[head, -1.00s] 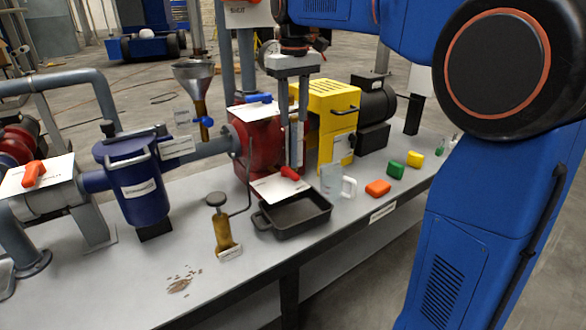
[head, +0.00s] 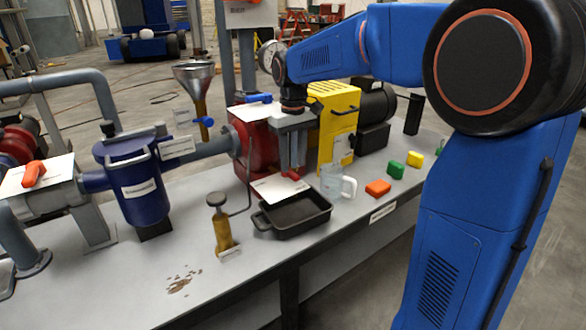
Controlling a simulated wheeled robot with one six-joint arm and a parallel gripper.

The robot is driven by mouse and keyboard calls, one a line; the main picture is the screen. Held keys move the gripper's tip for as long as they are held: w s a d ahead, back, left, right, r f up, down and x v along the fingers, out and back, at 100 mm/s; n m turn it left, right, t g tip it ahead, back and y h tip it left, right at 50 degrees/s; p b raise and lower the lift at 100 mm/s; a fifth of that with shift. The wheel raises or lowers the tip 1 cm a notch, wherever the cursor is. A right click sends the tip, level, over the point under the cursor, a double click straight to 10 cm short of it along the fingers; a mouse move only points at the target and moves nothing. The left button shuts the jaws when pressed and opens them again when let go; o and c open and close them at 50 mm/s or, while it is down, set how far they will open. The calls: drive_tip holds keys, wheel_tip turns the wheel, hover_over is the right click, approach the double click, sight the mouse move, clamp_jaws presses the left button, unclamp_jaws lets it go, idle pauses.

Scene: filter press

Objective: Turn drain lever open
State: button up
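A small red lever (head: 291,175), which I take to be the drain lever, sits low at the front of the red pump housing (head: 255,150), just above a white label plate. My gripper (head: 292,170) points down in front of the housing. Its two grey fingers stand a little apart, and their tips are right at the red lever, hiding part of it. I cannot tell whether the lever is between the fingers or behind them, or whether they touch it.
A black drip tray (head: 292,214) lies below the lever. A clear jug (head: 333,182) and an orange block (head: 378,188) stand to its right. A brass hand pump (head: 222,230) stands to its left. The yellow guard (head: 338,115) is close right of my gripper.

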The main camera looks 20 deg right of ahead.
sight(292, 173)
drive_tip(key=shift+f, duration=1.55)
clamp_jaws()
drive_tip(key=shift+a+m, duration=0.1)
drive_tip(key=shift+m, duration=0.2)
drive_tip(key=shift+w+a+m, duration=0.3)
drive_tip(key=shift+a+m, duration=0.45)
drive_tip(key=shift+m, duration=1.65)
drive_tip(key=shift+w+a+m, duration=0.25)
drive_tip(key=shift+a+m, duration=0.45)
drive_tip(key=shift+m, duration=1.7)
drive_tip(key=shift+w+a+m, duration=0.3)
drive_tip(key=shift+a+m, duration=0.45)
drive_tip(key=shift+m, duration=1.65)
